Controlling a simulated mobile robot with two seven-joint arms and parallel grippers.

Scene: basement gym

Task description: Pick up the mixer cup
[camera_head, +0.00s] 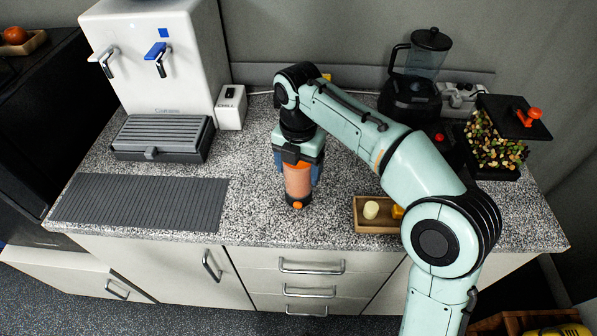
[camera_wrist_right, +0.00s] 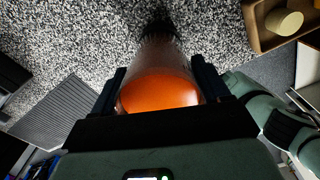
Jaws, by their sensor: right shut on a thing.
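The mixer cup (camera_head: 297,181) is an orange, partly see-through cup with a small orange knob at its lower end in the head view. It is on or just above the speckled counter; I cannot tell which. My right gripper (camera_head: 297,172) comes down from above with its fingers on both sides of the cup, shut on it. In the right wrist view the cup (camera_wrist_right: 160,88) fills the space between the dark fingers of the gripper (camera_wrist_right: 160,95). My left gripper is not in view.
A white dispenser (camera_head: 155,60) with a drip tray (camera_head: 163,135) and a grey ribbed mat (camera_head: 140,203) are left. A small wooden tray (camera_head: 367,226) is right of the cup. A blender (camera_head: 412,80) and a container of mixed pieces (camera_head: 493,145) stand at the back right.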

